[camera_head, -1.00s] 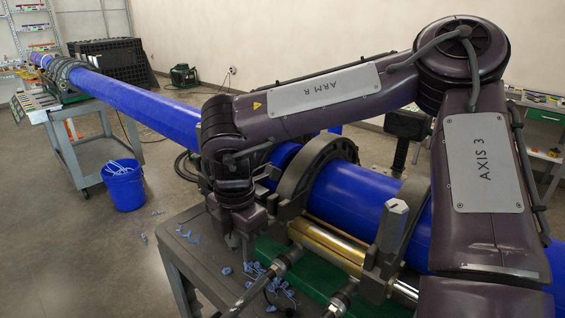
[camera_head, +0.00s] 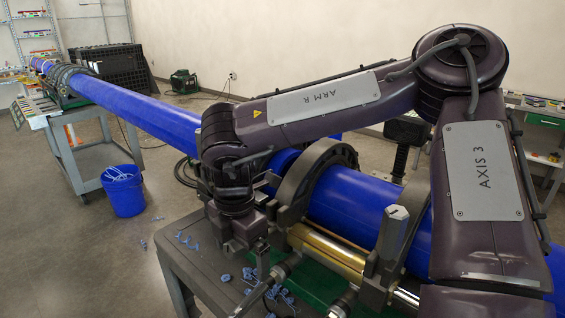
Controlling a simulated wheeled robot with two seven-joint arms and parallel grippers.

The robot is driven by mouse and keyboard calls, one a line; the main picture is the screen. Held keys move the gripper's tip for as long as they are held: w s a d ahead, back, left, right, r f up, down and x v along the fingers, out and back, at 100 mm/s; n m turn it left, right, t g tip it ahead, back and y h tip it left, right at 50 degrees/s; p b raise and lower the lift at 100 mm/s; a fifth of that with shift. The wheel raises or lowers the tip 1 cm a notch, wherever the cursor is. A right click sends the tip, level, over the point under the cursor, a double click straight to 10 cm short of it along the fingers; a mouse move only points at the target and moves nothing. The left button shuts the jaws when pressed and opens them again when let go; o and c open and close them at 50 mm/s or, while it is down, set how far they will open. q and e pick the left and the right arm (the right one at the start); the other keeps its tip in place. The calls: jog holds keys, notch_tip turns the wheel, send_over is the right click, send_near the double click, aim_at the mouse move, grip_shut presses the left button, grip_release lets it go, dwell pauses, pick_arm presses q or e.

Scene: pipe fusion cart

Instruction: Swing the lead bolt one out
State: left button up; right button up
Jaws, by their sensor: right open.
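My right gripper (camera_head: 252,258) hangs down from the arm across the picture, beside the clamp on the cart's near side. It is open, with its fingers close to a dark swing bolt (camera_head: 283,271) whose rod points down and toward me. I cannot tell whether they touch. The dark clamp ring (camera_head: 322,172) stands around the blue pipe (camera_head: 341,192). Another clamp ring (camera_head: 393,240) with an upright metal-topped post stands nearer me; my right arm hides part of it. My left gripper is out of view.
Light blue shavings (camera_head: 226,277) lie on the grey cart top (camera_head: 190,258). A brass-coloured cylinder (camera_head: 329,251) runs below the pipe. A blue bucket (camera_head: 123,190) stands on the floor at the left, beside a second cart (camera_head: 85,149). The floor between the carts is mostly clear.

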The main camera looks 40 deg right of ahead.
jog(key=shift+r+p, duration=2.95)
jog(key=shift+r, duration=1.65)
jog(key=shift+f, duration=0.1)
